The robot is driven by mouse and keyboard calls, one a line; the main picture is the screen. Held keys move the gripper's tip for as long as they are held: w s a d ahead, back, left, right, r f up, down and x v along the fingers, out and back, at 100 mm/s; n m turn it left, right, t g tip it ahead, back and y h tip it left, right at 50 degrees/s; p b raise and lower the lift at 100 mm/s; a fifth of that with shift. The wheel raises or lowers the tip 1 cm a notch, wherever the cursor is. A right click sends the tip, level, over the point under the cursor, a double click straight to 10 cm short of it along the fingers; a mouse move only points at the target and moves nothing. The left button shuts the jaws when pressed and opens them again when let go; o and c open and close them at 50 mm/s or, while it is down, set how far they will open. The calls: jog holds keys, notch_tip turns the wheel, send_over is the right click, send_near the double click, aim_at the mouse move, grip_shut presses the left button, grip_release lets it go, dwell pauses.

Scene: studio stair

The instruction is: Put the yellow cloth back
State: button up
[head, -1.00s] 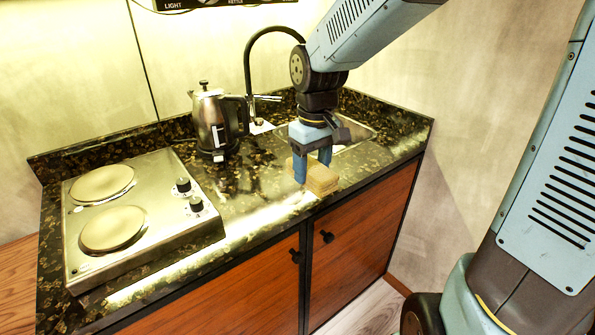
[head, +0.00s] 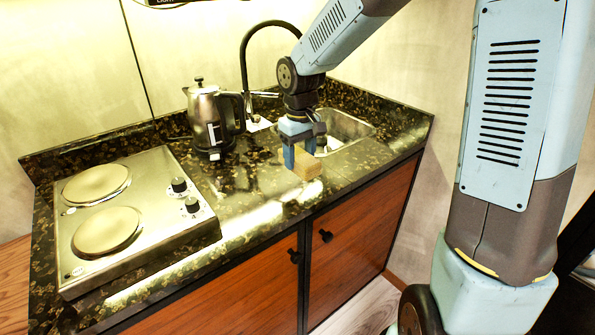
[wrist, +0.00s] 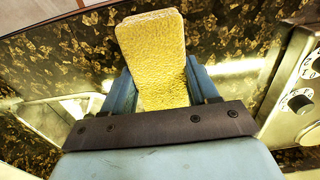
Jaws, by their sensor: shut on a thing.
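The yellow cloth (wrist: 153,50) is a folded, textured yellow block in the wrist view. It sits between the two blue fingers of my gripper (wrist: 160,88), which is shut on it. In the head view the cloth (head: 308,168) looks tan, and my gripper (head: 299,157) points down with it over the dark speckled counter in front of the sink. I cannot tell whether the cloth touches the counter. Part of it is hidden by the fingers.
The sink (head: 347,128) with a black tap (head: 244,62) is behind and right of my gripper. A steel kettle (head: 207,118) stands at the back. A two-plate hob (head: 150,235) fills the left. The counter (head: 245,190) between is bare. Wooden cupboard doors (head: 360,225) are below.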

aim_at(296, 161)
jog(key=w+f, duration=0.2)
jog(key=f, duration=0.1)
jog(key=w+f, duration=0.1)
jog(key=shift+w+a+f, duration=0.3)
jog(key=shift+w+a, duration=0.05)
jog(key=shift+w+f, duration=0.15)
jog(key=shift+f, duration=0.15)
notch_tip(296, 161, down, 3)
jog(key=shift+r, duration=0.15)
jog(key=o, duration=1)
